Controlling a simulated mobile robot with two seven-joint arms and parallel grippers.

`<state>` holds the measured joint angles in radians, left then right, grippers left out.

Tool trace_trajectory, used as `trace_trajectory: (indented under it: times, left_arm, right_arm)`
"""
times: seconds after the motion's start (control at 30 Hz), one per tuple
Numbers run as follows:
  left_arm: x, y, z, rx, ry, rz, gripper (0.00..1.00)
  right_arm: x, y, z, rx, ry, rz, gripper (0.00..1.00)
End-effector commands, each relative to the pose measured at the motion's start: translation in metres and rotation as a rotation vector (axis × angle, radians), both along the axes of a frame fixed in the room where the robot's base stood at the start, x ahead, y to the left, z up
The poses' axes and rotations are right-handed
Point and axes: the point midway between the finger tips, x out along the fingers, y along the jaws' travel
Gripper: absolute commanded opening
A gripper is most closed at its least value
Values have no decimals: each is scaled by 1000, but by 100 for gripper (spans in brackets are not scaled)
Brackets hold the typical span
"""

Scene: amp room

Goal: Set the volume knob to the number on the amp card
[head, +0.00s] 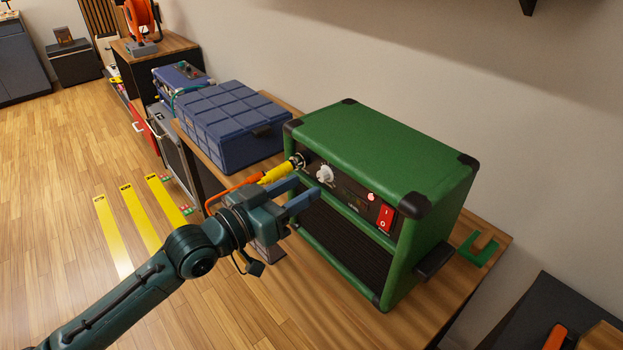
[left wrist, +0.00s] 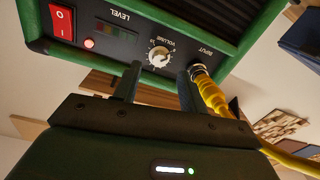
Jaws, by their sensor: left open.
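The green amp (head: 385,145) stands on a wooden bench with its black control panel facing my left arm. The white volume knob (head: 325,175) is on that panel; in the left wrist view the knob (left wrist: 159,56) shows upside down beside the word VOLUME, its scale too small to read surely. My left gripper (head: 300,193) is open in front of the panel. In the left wrist view its two fingers (left wrist: 158,82) point at the knob, one to each side and apparently short of it. I cannot make out an amp card. My right gripper is not in view.
A yellow plug (head: 277,172) sits in the INPUT socket beside the knob, close to the gripper. A red switch (head: 385,217) and a lit red lamp (head: 372,197) are on the panel. A blue case (head: 230,125) stands behind. A green bracket (head: 480,250) lies at right.

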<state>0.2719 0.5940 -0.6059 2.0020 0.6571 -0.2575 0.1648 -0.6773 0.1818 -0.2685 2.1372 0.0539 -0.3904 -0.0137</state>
Motion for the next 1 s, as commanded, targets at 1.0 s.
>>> trace_trajectory:
  times: [1.0]
  left_arm:
    - [27,-25,-1,1,0,-1,10]
  right_arm:
    - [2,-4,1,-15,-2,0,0]
